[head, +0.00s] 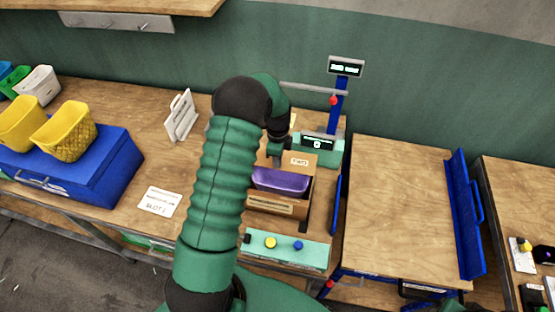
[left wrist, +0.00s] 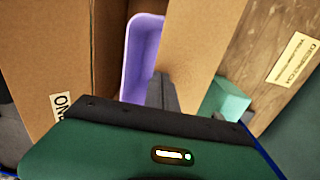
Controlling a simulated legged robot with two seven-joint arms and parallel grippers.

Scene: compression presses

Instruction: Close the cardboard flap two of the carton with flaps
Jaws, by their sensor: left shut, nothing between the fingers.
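The open cardboard carton (head: 268,207) stands on the bench at the press, with a purple bin (head: 282,181) inside it. A labelled cardboard flap (head: 300,162) stands up at its back; the label is too small to read surely. My left gripper (head: 275,160) is shut and empty, over the carton's back left beside this flap. In the left wrist view the dark fingers (left wrist: 160,90) are close to a plain cardboard panel (left wrist: 195,50), with the purple bin (left wrist: 142,50) behind; contact is unclear. Another panel (left wrist: 45,50) bears a partly hidden label. My left arm hides the carton's left side.
A teal control panel (head: 285,250) with buttons lies in front of the carton. A display post (head: 338,105) stands behind it. A blue case (head: 95,170) with yellow baskets (head: 64,132) is at left. The table (head: 395,210) at right is mostly clear.

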